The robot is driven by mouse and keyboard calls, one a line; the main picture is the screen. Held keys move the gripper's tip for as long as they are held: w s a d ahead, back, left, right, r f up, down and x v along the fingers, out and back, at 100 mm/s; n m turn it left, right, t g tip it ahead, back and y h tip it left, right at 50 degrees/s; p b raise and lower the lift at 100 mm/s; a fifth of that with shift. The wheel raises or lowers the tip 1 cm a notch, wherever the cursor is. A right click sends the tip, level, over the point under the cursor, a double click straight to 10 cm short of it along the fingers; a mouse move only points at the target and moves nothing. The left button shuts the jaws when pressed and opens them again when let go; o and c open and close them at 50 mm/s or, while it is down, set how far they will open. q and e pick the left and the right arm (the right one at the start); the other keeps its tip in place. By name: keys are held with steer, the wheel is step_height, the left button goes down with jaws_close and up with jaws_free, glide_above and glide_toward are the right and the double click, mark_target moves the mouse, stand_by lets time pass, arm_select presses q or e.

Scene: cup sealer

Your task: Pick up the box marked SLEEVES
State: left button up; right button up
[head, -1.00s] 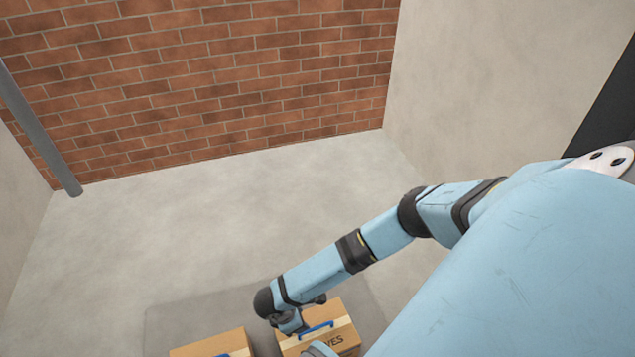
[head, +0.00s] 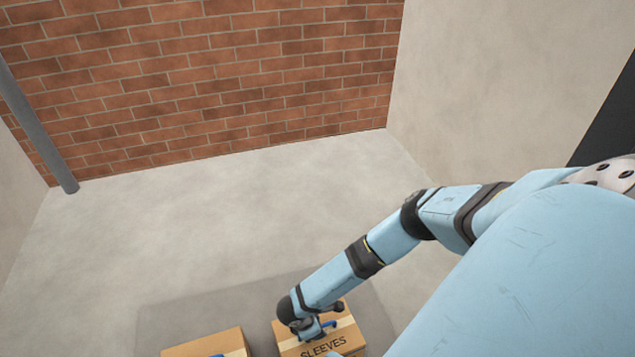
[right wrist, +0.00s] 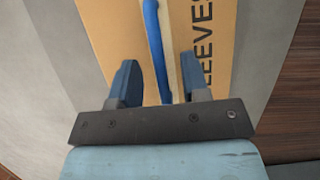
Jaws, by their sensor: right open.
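The cardboard box marked SLEEVES (head: 347,338) sits at the bottom of the head view, with a pale tape strip and a blue handle on top. The box (right wrist: 218,40) also shows in the right wrist view, its lettering partly hidden by a finger. My right gripper (right wrist: 158,64) is open over the box top. The blue handle (right wrist: 154,40) runs between its two fingers, with a gap to the left finger; I cannot tell how deep the fingers reach. In the head view my right gripper (head: 312,328) partly covers the box top. My left gripper is not in view.
A second cardboard box (head: 208,344) with a blue handle stands just left of the SLEEVES box. Both are on a darker grey patch (head: 240,301). The pale floor beyond is clear up to the brick wall (head: 220,80). A grey pipe (head: 35,125) stands at the left.

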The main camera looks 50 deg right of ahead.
jaws_close()
stand_by(1.4)
